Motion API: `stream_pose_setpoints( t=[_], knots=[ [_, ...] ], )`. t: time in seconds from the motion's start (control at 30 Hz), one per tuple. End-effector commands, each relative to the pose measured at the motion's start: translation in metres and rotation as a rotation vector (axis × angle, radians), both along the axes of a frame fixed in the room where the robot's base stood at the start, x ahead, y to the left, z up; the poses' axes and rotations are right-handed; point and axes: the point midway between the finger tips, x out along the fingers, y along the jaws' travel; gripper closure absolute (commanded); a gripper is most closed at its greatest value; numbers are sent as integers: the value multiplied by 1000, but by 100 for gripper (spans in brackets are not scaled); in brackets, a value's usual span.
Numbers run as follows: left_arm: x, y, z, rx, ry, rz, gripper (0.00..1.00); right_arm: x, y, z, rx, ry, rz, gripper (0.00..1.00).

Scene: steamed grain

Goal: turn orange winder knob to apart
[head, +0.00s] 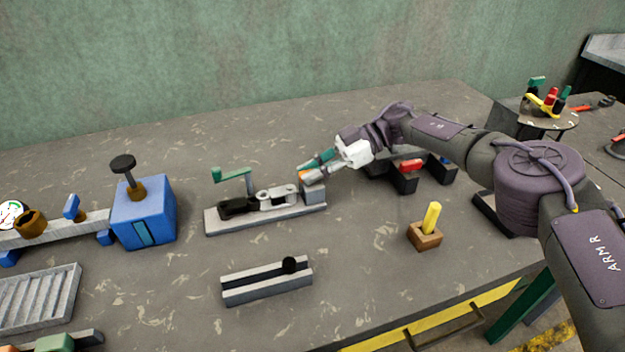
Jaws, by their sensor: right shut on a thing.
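My left gripper is not in view.
A blue box (145,212) with a black-topped plunger stands left. A slotted grey block (267,281) lies in front. A yellow peg in a wooden block (426,227) stands right. Black holders (402,180) with red and blue parts sit under my right arm. Bare tabletop surrounds the winder.

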Motion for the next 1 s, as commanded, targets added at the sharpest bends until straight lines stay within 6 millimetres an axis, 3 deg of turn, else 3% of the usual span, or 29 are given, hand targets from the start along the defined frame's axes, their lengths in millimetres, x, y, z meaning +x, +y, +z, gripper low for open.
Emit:
stream_pose_setpoints(
  t=[0.43, 0.47, 0.6, 1.0],
  knots=[
    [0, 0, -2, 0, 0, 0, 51, 0, 2, 2, 5, -1, 12, 100],
    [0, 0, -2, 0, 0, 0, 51, 0, 2, 2, 5, -1, 12, 82],
    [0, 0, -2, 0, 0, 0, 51, 0, 2, 2, 4, -1, 11, 58],
    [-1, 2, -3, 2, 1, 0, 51, 3, -6, 4, 3, -2, 7, 58]
  ],
)
